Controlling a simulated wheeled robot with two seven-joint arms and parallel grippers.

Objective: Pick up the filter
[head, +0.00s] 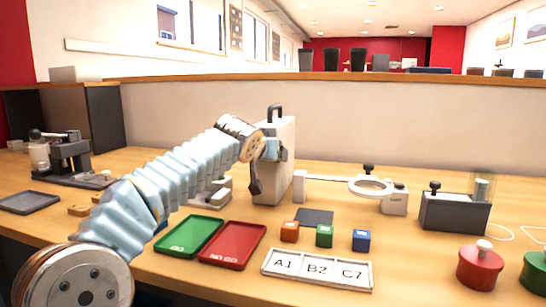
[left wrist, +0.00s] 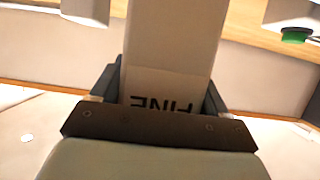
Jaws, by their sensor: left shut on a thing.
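A white block with dark upside-down letters reading FINE, which I take as the filter (left wrist: 172,50), fills the middle of the left wrist view. My left gripper (left wrist: 160,92) is shut on it, one dark finger on each side. In the head view my left gripper (head: 258,182) is at the left side of an upright white case (head: 274,170) with a black handle. There the filter cannot be told apart from the case, and the arm hides part of that area. My right gripper is not in view.
Green (head: 190,237) and red (head: 234,246) trays lie in front of the case. Small orange (head: 290,232), green (head: 324,236) and blue (head: 361,240) cubes stand behind a labelled white tray (head: 317,287). A ring-shaped magnifier (head: 371,187) and a dark box (head: 454,213) are to the right.

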